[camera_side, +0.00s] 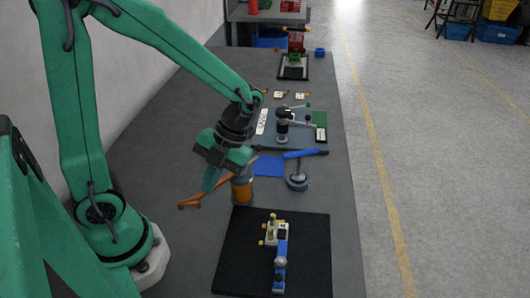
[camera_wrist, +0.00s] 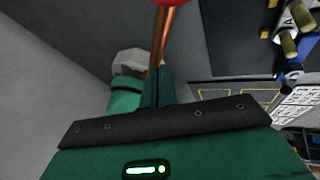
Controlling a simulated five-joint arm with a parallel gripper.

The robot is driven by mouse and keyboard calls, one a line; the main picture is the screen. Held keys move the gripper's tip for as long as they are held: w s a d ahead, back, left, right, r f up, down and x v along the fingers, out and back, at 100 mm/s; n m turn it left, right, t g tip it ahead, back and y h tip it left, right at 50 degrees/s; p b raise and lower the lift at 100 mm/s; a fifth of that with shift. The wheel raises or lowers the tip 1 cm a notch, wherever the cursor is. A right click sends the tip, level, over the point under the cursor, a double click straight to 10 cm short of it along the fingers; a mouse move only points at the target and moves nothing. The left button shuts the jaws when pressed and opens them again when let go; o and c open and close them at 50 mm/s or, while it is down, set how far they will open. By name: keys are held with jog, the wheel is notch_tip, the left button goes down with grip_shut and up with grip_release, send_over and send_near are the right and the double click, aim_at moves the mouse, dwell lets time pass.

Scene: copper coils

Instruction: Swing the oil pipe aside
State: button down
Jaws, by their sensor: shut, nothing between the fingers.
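A copper-coloured pipe (camera_side: 190,203) slants up to the right beside a grey and copper post (camera_side: 242,190), which stands at the back edge of a black mat. It looks like the oil pipe. My gripper (camera_side: 209,184) is shut and empty, pointing down at the pipe and overlapping its middle in the side view. I cannot tell whether they touch. In the wrist view the copper pipe (camera_wrist: 158,45) runs up from just beyond my closed fingers (camera_wrist: 152,88) to a red part (camera_wrist: 172,2) at the top edge.
A blue bar on a round grey base (camera_side: 297,182) stands right of the post, near a blue sheet (camera_side: 268,166). The black mat (camera_side: 240,265) holds a small white, yellow and blue fixture (camera_side: 278,240). More fixtures stand farther back. A wall is at left.

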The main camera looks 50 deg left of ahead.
aim_at(224, 179)
jog(key=shift+s+a, duration=0.2)
jog(key=shift+a, duration=0.6)
jog(key=shift+v, duration=3.9)
jog(key=c, duration=2.1)
grip_release()
jog(key=shift+a, duration=0.2)
jog(key=o, duration=0.4)
jog(key=shift+w, duration=0.1)
jog(key=o, duration=0.4)
jog(key=shift+w+h, duration=0.25)
jog(key=shift+h, duration=0.05)
jog(key=shift+c, duration=0.2)
jog(key=w+r+n+t, duration=0.1)
jog(key=w+n+t, duration=0.2)
jog(key=w+n, duration=0.4)
jog(key=w, duration=0.6)
jog(key=shift+w+r+t, duration=0.3)
jog(key=shift+t, duration=0.1)
